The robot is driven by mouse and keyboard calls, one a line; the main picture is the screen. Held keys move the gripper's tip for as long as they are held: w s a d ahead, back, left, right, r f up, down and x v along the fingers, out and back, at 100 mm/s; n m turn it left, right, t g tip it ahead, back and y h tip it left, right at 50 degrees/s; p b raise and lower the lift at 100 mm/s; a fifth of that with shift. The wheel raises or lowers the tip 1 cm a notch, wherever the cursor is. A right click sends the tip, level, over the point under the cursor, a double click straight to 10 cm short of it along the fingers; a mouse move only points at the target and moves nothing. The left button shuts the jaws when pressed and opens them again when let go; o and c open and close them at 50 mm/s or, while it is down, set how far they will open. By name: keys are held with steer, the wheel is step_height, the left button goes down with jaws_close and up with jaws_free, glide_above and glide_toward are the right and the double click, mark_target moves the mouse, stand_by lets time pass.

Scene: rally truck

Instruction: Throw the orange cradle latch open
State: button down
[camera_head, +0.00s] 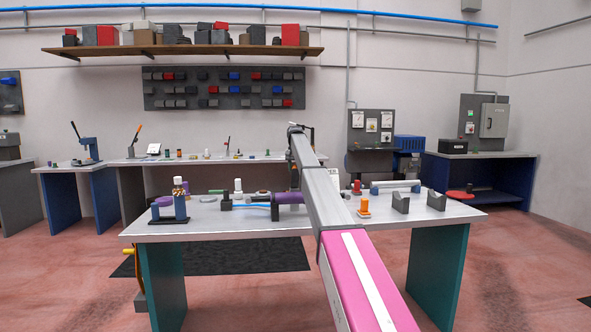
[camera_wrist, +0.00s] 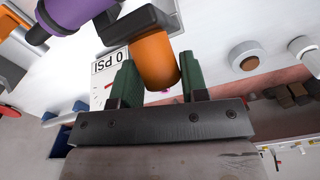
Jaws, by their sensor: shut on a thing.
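The orange cradle latch (camera_wrist: 155,60) is a short, thick orange grip coming out of a black mount (camera_wrist: 135,22) in the wrist view. My gripper (camera_wrist: 157,76) has its two green fingers on either side of the orange grip and is shut on it. Beside the mount, a purple cylinder (camera_wrist: 75,12) runs off the top left; in the head view a purple cylinder (camera_head: 290,198) lies on the front table. My arm hides the latch and the gripper in the head view.
A "0 PSI" label (camera_wrist: 110,61) is close by the left finger. On the front table (camera_head: 240,228), an orange-topped piece (camera_head: 364,206) and grey brackets (camera_head: 400,202) stand right of my arm. A bottle (camera_head: 180,200) stands at the left end.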

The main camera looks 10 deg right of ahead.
steer(key=shift+a+f, duration=0.25)
steer(key=shift+a, duration=0.2)
steer(key=c, duration=0.8)
jaws_free()
steer(key=shift+a, duration=0.1)
steer(key=shift+o, duration=0.2)
steer(key=shift+d+r, duration=0.1)
steer(key=shift+d, duration=0.1)
steer(key=w+r, duration=0.6)
steer(key=w, duration=0.5)
stand_by(0.3)
steer(key=shift+r, duration=0.2)
